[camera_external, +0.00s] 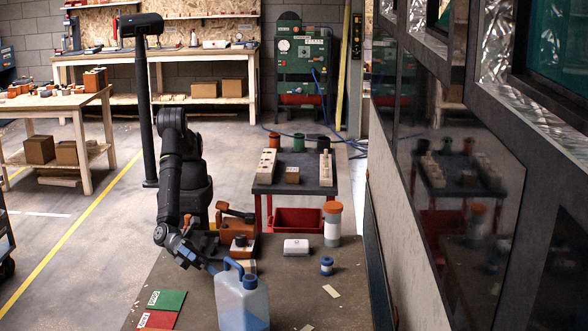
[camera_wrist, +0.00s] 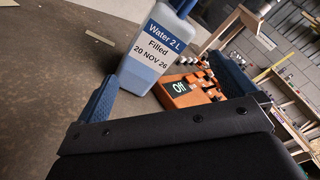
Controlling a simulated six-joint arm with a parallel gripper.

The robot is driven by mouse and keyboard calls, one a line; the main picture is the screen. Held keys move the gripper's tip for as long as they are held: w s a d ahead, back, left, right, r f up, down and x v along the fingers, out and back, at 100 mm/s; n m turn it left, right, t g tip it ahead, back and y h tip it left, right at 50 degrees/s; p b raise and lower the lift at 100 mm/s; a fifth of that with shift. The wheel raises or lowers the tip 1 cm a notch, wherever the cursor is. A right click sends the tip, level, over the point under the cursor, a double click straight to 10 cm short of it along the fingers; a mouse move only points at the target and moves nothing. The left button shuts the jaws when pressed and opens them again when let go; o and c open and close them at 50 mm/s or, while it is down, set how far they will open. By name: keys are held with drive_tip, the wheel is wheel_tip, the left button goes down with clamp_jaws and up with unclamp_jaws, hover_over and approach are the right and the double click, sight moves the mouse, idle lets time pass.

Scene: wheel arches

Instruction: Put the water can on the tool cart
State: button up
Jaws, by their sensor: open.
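The water can (camera_external: 240,306) is a translucent blue jug with a blue handle, upright on the dark workbench at the front. In the wrist view the water can (camera_wrist: 152,58) shows a label reading "Water 2 L Filled". My gripper (camera_external: 211,264) is open and empty, just left of the can's upper part. In the wrist view my gripper (camera_wrist: 165,86) has its blue fingertips apart, with the can ahead between them in the picture. I cannot tell whether either fingertip touches it. The tool cart (camera_external: 306,163) stands behind the workbench, with a dark top and red frame.
The cart holds wooden blocks (camera_external: 266,163), a small brown box (camera_external: 292,175) and several cans. An orange device (camera_wrist: 190,89) showing "Off" is near the can. A machine wall borders the right.

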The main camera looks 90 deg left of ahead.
drive_tip(key=w+d+m, duration=1)
drive_tip(key=d, duration=0.1)
drive_tip(key=shift+w+d+f, duration=0.2)
drive_tip(key=shift+w+f, duration=0.15)
drive_tip(key=shift+w, duration=0.05)
idle(0.9)
drive_tip(key=c, duration=1.3)
drive_tip(key=shift+r, duration=0.15)
drive_tip(key=shift+c, duration=1.4)
